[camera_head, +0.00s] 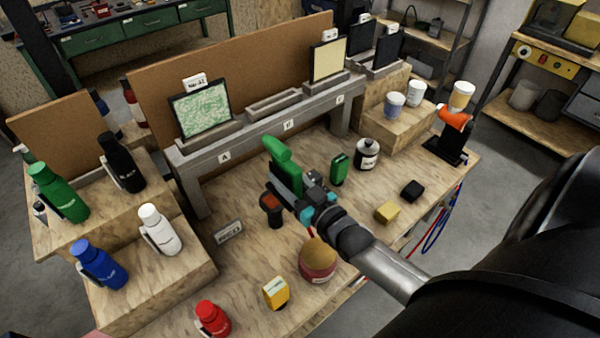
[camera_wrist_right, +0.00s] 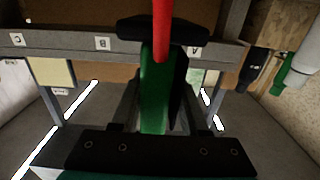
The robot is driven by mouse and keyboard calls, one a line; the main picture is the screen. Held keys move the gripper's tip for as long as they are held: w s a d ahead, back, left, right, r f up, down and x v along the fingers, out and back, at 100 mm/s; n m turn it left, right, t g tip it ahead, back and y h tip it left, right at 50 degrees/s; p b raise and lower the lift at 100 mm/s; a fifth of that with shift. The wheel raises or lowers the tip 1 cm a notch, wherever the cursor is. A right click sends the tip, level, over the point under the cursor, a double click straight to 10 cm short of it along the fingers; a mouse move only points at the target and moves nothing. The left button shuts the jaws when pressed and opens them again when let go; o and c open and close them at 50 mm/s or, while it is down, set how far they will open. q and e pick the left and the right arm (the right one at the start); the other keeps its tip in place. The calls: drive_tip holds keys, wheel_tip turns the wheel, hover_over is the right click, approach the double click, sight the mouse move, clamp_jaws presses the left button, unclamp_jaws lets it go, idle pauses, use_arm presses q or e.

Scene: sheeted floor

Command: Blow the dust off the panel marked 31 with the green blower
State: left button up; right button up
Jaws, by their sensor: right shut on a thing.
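My right gripper (camera_head: 299,194) is shut on the green blower (camera_head: 284,166), held above the table in front of the long grey stand. In the right wrist view the blower (camera_wrist_right: 156,92) sits between the fingers, with a red nozzle (camera_wrist_right: 162,30) extending from it. A dark-framed panel with a mottled pale green-white face (camera_head: 203,111) stands in the stand's slot A. A cream panel (camera_head: 328,60) stands near slot C, and two dark panels (camera_head: 386,50) stand further right. The panels' small tags are too small to read surely, so I cannot confirm which is 31. My left gripper is out of view.
The grey stand (camera_head: 262,136) has an empty-looking middle slot. Bottles, including a green one (camera_head: 58,192) and a white one (camera_head: 160,230), stand on wooden steps at left.

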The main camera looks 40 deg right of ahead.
drive_tip(key=s+a+p, duration=0.1)
drive_tip(key=a+p, duration=0.1)
drive_tip(key=a, duration=1.5)
drive_tip(key=shift+s+a+r+p, duration=0.15)
drive_tip(key=shift+s+a+p, duration=0.05)
drive_tip(key=shift+a+p, duration=0.1)
